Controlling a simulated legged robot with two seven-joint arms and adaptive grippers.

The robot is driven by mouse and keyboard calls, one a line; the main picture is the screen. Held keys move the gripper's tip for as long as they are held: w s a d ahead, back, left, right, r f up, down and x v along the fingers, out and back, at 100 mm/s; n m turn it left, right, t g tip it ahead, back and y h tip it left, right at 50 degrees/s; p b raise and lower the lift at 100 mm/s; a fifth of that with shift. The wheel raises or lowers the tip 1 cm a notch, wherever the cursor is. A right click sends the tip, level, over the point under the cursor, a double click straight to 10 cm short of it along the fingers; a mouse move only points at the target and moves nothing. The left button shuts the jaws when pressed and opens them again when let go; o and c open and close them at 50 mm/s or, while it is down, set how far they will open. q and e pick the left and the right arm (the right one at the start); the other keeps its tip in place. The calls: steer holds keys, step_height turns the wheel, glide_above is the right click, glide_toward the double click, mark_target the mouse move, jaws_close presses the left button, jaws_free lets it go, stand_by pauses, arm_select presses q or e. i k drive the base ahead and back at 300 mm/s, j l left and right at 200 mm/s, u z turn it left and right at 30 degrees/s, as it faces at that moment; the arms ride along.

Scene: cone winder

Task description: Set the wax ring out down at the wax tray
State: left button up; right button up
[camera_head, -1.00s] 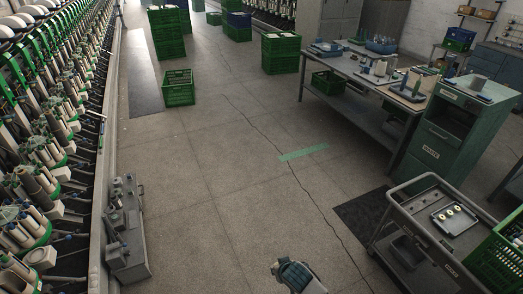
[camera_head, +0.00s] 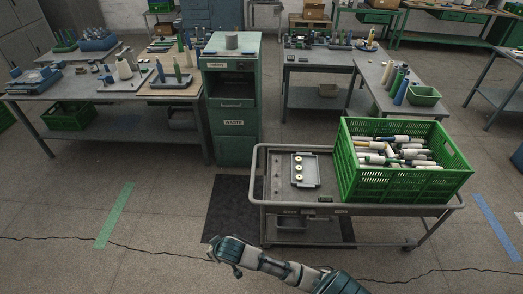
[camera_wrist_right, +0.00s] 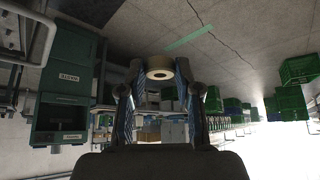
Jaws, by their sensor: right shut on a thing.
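My right gripper (camera_wrist_right: 160,82) is shut on a pale cream wax ring (camera_wrist_right: 160,74), seen between the fingertips in the right wrist view. In the head view my right arm reaches in from the bottom, and its end (camera_head: 222,252) hangs in front of the cart, left of and nearer than the tray. The ring cannot be made out there. The gripper is well apart from the tray. My left gripper is not in view.
The grey cart (camera_head: 271,190) also bears a green crate (camera_head: 405,184) full of cones and tubes, right of the tray. A green waste cabinet (camera_head: 235,145) stands behind. A dark mat (camera_head: 231,210) lies on the floor. Workbenches (camera_head: 105,95) are at the back left. The front floor is clear.

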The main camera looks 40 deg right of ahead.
mark_target(312, 166)
steer(key=i+z, duration=0.15)
steer(key=i, duration=0.45)
steer(key=i+z, duration=0.15)
steer(key=i, duration=0.45)
steer(key=i+z, duration=0.2)
steer(key=i, duration=0.4)
steer(key=i+j+z, duration=0.15)
steer(key=i, duration=0.45)
steer(key=i+l+z, duration=0.1)
steer(key=i+z, duration=0.2)
steer(key=z, duration=0.2)
steer(key=i+z, duration=0.45)
steer(key=i+j+z, duration=0.15)
steer(key=z, duration=0.35)
steer(key=i+j+z, duration=0.3)
steer(key=z, duration=0.15)
steer(key=i+z, duration=0.25)
steer(key=z, duration=0.15)
steer(key=i+z, duration=0.4)
steer(key=i+j+z, duration=0.1)
steer(key=z, duration=0.3)
steer(key=i+j+z, duration=0.2)
steer(key=z, duration=0.2)
steer(key=i, duration=0.05)
